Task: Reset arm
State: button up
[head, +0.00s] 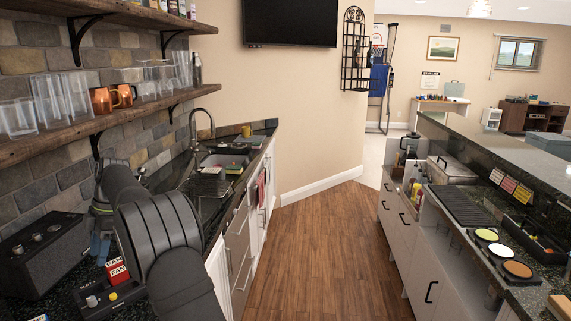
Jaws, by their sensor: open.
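My arm rises from the bottom of the head view at the left and bends down over the dark left counter. My gripper (101,248) shows small and partly hidden behind my own arm links, between a black speaker-like box and a red-and-white box. It points down toward the counter. I see nothing held in it, though its fingertips are hard to make out.
A black box with knobs (42,255) and a red-and-white box (117,271) stand close by my gripper. Above are wooden shelves (95,127) with glasses and copper mugs (102,101). A sink with a faucet (203,122) lies beyond. The wood floor (310,255) is clear.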

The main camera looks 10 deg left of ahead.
aim_at(91, 299)
jog(key=x, duration=1.2)
jog(key=shift+f, duration=0.15)
jog(key=shift+f+m, duration=0.15)
jog(key=shift+m, duration=0.15)
jog(key=shift+s+m, duration=0.1)
jog(key=shift+m, duration=0.4)
jog(key=m+t+y, duration=0.1)
jog(key=m, duration=0.2)
jog(key=shift+s, duration=0.1)
jog(key=m+t, duration=0.1)
jog(key=m, duration=0.1)
jog(key=m+t+y, duration=0.1)
jog(key=m, duration=0.2)
jog(key=shift+s+d, duration=0.1)
jog(key=m+t, duration=0.2)
jog(key=m, duration=0.2)
jog(key=shift+s+m, duration=0.15)
jog(key=shift+m, duration=0.15)
jog(key=shift+m+t+h, duration=0.6)
jog(key=shift+m+t, duration=0.2)
jog(key=shift+m, duration=1.5)
